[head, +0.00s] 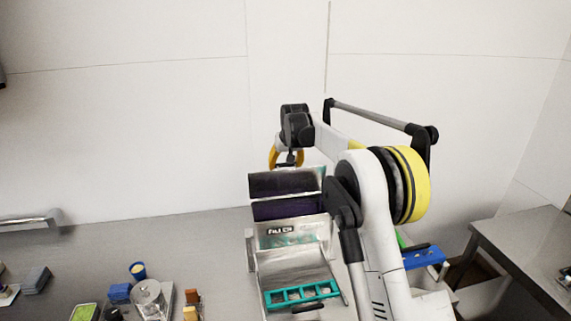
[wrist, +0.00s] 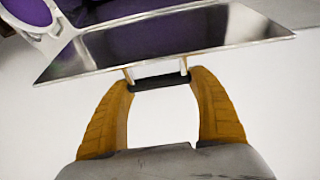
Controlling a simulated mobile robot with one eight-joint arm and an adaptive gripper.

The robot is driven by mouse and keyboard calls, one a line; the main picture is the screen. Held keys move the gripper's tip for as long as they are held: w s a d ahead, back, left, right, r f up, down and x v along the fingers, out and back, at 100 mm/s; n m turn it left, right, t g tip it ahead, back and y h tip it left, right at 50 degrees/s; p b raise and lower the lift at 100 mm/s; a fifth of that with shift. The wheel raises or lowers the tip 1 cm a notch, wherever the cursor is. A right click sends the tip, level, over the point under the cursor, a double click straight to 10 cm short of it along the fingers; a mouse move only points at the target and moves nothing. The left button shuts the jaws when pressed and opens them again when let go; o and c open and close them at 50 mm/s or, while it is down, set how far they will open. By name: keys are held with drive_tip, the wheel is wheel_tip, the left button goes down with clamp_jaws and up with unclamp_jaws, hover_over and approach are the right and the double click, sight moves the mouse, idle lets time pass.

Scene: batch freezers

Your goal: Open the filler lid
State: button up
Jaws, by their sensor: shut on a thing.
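The filler (head: 290,242) is a steel machine with a label on its front. Its lid (head: 285,183) is a dark, shiny panel standing tilted up at the top of the filler, with a purple area below it. In the wrist view the lid (wrist: 75,60) is a metal plate across the upper part, reflecting purple. A black bar handle (wrist: 158,83) on two short posts sticks out from its edge. My gripper (wrist: 161,76) has its two orange fingers on either side of this handle, shut on it. In the head view my gripper (head: 287,158) is behind the lid's upper edge.
A teal rack (head: 302,294) lies at the filler's front. Small containers and a round metal pot (head: 149,298) stand on the counter at left. A blue item (head: 424,257) is right of my arm, near a grey table (head: 520,240). A white wall stands behind.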

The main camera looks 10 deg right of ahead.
idle(0.3)
drive_tip(key=o, duration=1.4)
drive_tip(key=shift+w, duration=0.1)
drive_tip(key=shift+o, duration=0.2)
drive_tip(key=v, duration=1.2)
